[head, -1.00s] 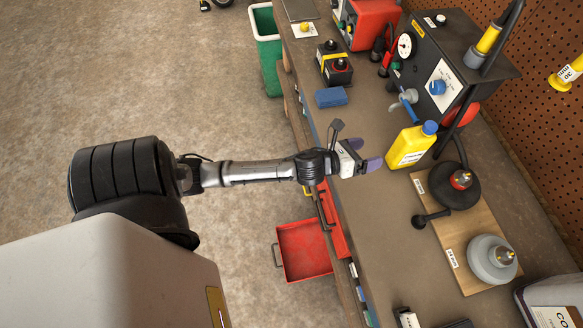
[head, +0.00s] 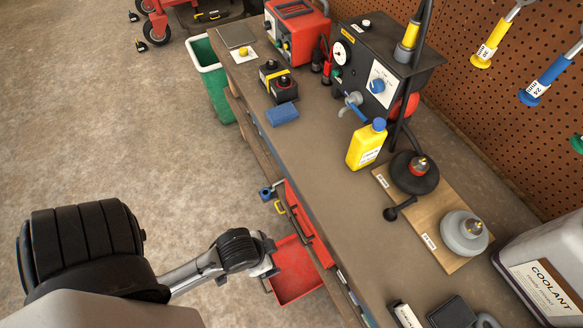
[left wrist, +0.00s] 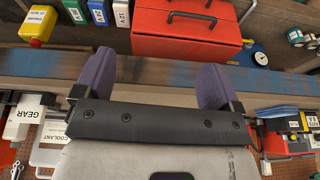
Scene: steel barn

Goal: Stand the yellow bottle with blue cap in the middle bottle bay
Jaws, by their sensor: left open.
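The yellow bottle with blue cap (head: 364,147) stands upright on the workbench, in front of the black machine and left of the wooden board. Nothing holds it. My left gripper (head: 268,262) is low at the bench's front side, beside the red tray and well away from the bottle. In the left wrist view its two purple fingers (left wrist: 155,80) are wide apart with nothing between them. I cannot make out the middle bottle bay in either view. My right gripper is not in view.
The workbench (head: 310,155) carries a blue block (head: 282,114), a black machine (head: 385,65), a wooden board (head: 441,232) with dispensers and a coolant jug (head: 545,265). A red tray (head: 300,275) juts out below the bench edge. A green bin (head: 212,85) stands at its far end.

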